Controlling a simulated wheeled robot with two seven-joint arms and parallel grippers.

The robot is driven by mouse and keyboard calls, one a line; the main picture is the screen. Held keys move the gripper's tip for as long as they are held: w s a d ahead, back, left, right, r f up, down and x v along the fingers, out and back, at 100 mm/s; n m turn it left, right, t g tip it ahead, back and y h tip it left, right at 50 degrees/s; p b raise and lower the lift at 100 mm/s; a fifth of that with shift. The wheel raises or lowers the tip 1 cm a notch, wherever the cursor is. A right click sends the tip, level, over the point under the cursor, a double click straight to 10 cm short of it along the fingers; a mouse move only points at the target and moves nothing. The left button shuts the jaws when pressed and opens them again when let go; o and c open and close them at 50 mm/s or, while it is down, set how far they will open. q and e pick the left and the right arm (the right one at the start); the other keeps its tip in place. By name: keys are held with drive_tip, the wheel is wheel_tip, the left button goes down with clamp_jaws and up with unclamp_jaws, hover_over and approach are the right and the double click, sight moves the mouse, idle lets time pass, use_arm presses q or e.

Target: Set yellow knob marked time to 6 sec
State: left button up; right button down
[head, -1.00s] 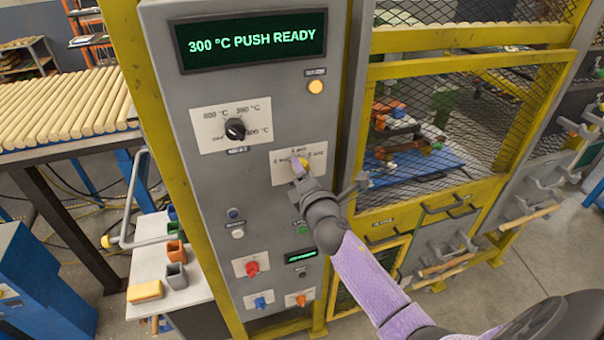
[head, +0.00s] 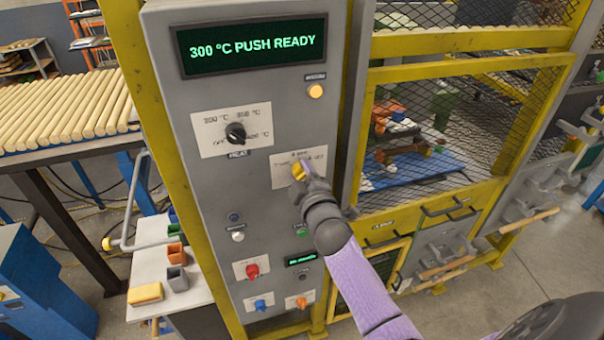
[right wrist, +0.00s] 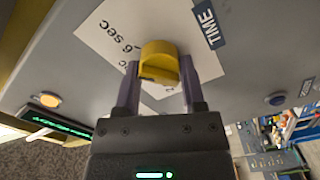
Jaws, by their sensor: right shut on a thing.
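The yellow knob (head: 299,172) sits on a white label plate (head: 283,178) on the grey control panel. My right gripper (head: 304,168) is at the knob. In the right wrist view, the two purple-grey fingers of my right gripper (right wrist: 159,82) stand on either side of the yellow knob (right wrist: 158,58) and are shut on it. A "6 sec" mark (right wrist: 122,42) and a blue "TIME" tag (right wrist: 207,23) show beside it. The mark the knob points at cannot be read surely. My left gripper is not in view.
The panel display (head: 252,45) reads "300 °C PUSH READY". A black heat knob (head: 235,133) is up and left of the yellow one. Red (head: 251,271), blue (head: 260,304) and orange (head: 301,302) controls sit below. A yellow-framed mesh guard (head: 450,120) stands to the right.

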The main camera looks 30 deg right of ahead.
drive_tip(key=shift+m, duration=0.7)
drive_tip(key=shift+c, duration=0.9)
unclamp_jaws()
drive_tip(key=v, duration=1)
